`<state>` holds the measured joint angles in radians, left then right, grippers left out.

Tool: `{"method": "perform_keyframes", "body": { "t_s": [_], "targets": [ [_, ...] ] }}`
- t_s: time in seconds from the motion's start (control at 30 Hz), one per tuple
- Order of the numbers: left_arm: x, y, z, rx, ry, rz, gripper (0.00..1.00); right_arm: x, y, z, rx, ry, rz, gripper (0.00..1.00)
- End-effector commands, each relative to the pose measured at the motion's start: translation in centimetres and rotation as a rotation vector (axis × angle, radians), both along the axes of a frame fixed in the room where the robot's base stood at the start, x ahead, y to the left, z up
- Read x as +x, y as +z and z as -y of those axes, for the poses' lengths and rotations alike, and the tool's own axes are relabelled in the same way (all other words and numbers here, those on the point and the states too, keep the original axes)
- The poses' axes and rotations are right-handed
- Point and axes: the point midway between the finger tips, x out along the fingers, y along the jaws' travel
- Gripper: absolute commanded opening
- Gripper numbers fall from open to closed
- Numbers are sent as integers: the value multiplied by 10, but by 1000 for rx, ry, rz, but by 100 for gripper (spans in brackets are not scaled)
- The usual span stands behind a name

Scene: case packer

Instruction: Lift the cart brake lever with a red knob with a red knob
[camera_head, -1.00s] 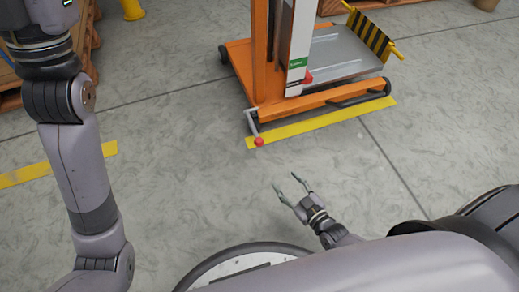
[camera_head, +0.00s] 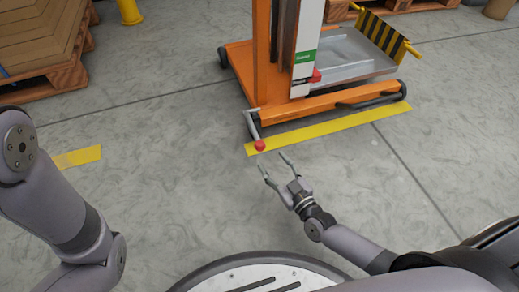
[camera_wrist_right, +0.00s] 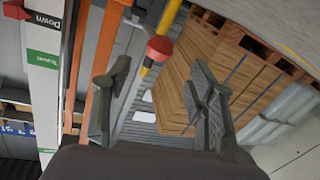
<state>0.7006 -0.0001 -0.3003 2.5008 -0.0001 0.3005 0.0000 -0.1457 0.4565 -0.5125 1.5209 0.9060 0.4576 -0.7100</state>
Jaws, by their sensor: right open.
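The brake lever with a red knob (camera_head: 259,145) hangs at the near left corner of the orange cart (camera_head: 310,104). The lever is a thin grey bar running down from the cart frame, with the knob at its lower end close to the yellow floor stripe. My right gripper (camera_head: 274,165) is open and empty, just below the knob in the head view. In the right wrist view the red knob (camera_wrist_right: 159,48) shows beyond and between the open fingers (camera_wrist_right: 158,95), not touching them. My left arm is at the left of the head view, its gripper out of frame.
A metal platform (camera_head: 345,55) with a black and yellow striped plate (camera_head: 382,36) is on the cart. Pallets with boxes (camera_head: 40,40) stand at the back left. The floor before the cart is clear along the yellow stripe (camera_head: 330,127).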

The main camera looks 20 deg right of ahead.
Motion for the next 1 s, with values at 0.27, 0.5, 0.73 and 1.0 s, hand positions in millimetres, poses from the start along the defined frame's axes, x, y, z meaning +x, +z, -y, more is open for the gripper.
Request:
{"method": "perform_keyframes", "body": {
  "t_s": [0.27, 0.5, 0.73, 1.0],
  "targets": [
    [0, -35, 0, 0, 0, 0, 40, 58, -4, -14, 2, 0, 4, 52],
    [0, -46, 0, 1, 0, 0, 40, 84, -2, -20, 1, 0, 0, 52],
    [0, -47, 0, 1, 0, 0, 40, 88, 0, -21, 0, 1, -1, 52],
    [0, -46, 0, 1, 1, -1, 40, 88, 0, -21, 0, 0, -1, 43]
  ]
}}
